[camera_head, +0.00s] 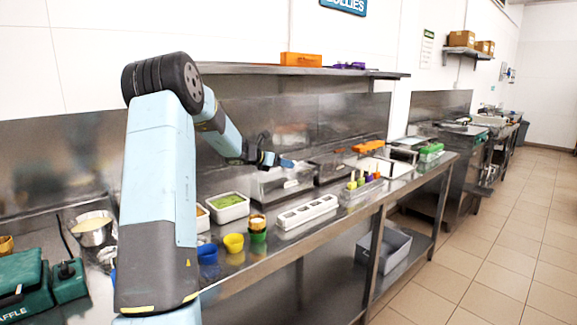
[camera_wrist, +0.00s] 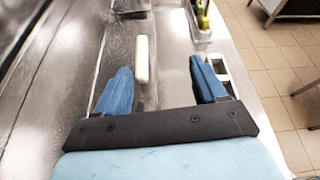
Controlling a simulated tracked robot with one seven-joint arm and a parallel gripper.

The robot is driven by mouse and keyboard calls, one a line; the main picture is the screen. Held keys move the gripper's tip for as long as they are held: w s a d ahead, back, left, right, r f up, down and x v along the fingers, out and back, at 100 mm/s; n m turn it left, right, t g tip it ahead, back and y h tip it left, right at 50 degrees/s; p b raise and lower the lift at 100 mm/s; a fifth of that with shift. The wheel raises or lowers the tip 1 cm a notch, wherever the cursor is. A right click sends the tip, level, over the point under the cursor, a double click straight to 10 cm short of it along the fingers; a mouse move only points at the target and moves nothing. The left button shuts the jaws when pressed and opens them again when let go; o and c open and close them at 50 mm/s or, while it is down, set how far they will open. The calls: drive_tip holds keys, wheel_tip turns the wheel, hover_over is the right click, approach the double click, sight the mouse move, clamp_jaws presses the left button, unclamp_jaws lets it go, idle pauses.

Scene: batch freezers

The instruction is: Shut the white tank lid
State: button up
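My gripper (camera_head: 284,162) reaches over the counter, just above a steel tank (camera_head: 268,190) with a pale top. In the wrist view its two blue fingers (camera_wrist: 161,68) are wide apart with nothing held between them. A white bar (camera_wrist: 142,60), which looks like a lid handle, shows between the fingers, nearer the left one and apart from both. In the head view a small white part (camera_head: 291,183) shows on the tank below my gripper. The lid's own edges are hard to make out, and I cannot tell how far open it stands.
A green-filled tub (camera_head: 228,207) and small cups (camera_head: 234,242) stand left. A shelf (camera_head: 300,70) runs above; the floor aisle is clear.

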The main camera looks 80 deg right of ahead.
drive_tip(key=o, duration=0.3)
drive_tip(key=shift+s+a+r+g, duration=0.3)
drive_tip(key=shift+s+a, duration=0.2)
drive_tip(key=shift+w+a+r, duration=0.1)
drive_tip(key=shift+w+a, duration=0.05)
drive_tip(key=shift+a, duration=0.1)
drive_tip(key=c, duration=0.4)
drive_tip(key=shift+o, duration=0.2)
drive_tip(key=v, duration=1.3)
drive_tip(key=shift+a+r, duration=0.2)
drive_tip(key=shift+a, duration=0.1)
idle(0.4)
